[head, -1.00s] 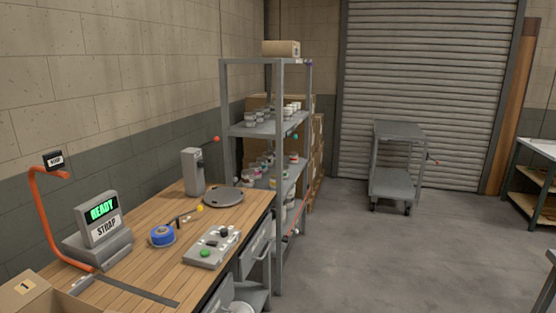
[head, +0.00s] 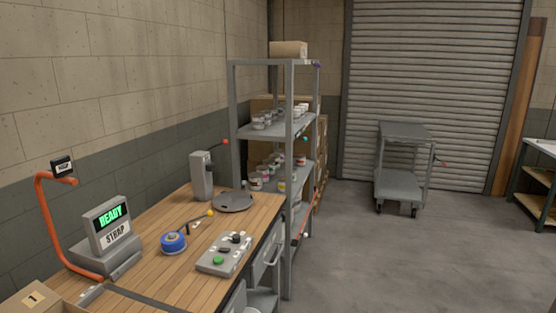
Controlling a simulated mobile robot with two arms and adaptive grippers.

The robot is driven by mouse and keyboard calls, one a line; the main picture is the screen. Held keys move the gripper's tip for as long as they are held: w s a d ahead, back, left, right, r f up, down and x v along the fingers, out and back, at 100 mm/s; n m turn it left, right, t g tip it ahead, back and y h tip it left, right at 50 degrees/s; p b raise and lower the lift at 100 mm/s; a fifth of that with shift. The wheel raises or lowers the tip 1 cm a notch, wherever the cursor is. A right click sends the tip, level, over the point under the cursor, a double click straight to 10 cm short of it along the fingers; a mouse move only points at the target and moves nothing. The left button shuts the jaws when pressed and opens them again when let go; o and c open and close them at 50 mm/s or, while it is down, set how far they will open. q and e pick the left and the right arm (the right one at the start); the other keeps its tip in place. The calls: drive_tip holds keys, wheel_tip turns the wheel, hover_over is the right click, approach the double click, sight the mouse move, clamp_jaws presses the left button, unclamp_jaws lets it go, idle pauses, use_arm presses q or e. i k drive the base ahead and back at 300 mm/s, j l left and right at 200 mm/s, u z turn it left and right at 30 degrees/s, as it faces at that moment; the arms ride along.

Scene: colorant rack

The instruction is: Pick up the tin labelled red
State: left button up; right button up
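A grey metal rack (head: 290,95) stands beyond the workbench. Small light-coloured tins (head: 263,121) stand on its upper shelf. More tins (head: 257,183), some with coloured parts, stand on the shelf below. The tins are too small for me to read any label, so I cannot tell which one is labelled red. Part of the rack's lower section is hidden behind the bench. Neither of my grippers is in view.
A grey cart (head: 402,185) stands by the shutter. Open concrete floor (head: 400,265) lies to the right.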

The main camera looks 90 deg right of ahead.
sight(301, 158)
drive_tip(key=z, duration=0.5)
drive_tip(key=i+z, duration=0.15)
drive_tip(key=z, duration=0.35)
drive_tip(key=i+z, duration=0.1)
drive_tip(key=z, duration=0.35)
